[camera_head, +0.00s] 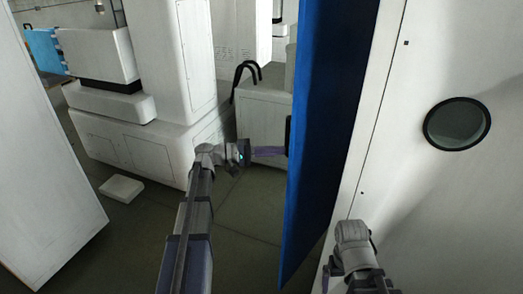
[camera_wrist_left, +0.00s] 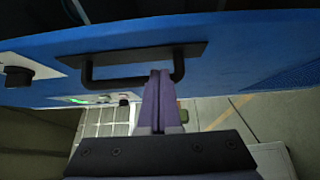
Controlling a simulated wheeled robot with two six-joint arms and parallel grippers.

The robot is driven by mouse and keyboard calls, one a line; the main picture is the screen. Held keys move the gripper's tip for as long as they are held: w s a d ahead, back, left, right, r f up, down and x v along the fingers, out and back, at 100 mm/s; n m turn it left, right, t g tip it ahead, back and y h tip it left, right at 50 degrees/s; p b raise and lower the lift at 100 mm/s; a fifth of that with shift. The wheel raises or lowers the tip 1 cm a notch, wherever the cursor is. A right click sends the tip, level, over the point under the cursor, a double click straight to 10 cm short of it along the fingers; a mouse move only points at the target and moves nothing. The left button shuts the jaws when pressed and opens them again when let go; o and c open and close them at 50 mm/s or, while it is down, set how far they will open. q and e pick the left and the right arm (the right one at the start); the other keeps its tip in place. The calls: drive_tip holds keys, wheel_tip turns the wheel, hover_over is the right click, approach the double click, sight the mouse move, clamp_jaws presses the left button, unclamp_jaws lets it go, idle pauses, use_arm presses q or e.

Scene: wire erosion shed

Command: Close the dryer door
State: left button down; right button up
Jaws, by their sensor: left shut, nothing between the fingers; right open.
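A tall blue panel (camera_head: 325,130) stands steeply in the middle of the head view; I take it for the dryer door. Its black bar handle (camera_wrist_left: 130,80) shows in the left wrist view, and only a sliver shows in the head view. My left gripper (camera_head: 285,151) is shut and empty, with its purple fingertips at the panel's left side. In the left wrist view the fingertips (camera_wrist_left: 160,74) overlap the handle near its right end; I cannot tell whether they touch it. My right gripper (camera_head: 327,270) is low at the panel's right, its fingers mostly hidden.
A white wall-like panel (camera_head: 440,190) with a round dark window (camera_head: 457,124) stands close on the right. White machines (camera_head: 150,110) stand at the back left, and a white cabinet (camera_head: 40,180) at the near left. A small white block (camera_head: 121,188) lies on the floor. Bare floor (camera_head: 245,225) lies left of the blue panel.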

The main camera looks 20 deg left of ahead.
use_arm(q)
drive_tip(key=shift+s+d, duration=0.25)
drive_tip(key=shift+d, duration=0.4)
drive_tip(key=shift+s+d, duration=0.2)
drive_tip(key=shift+d, duration=0.4)
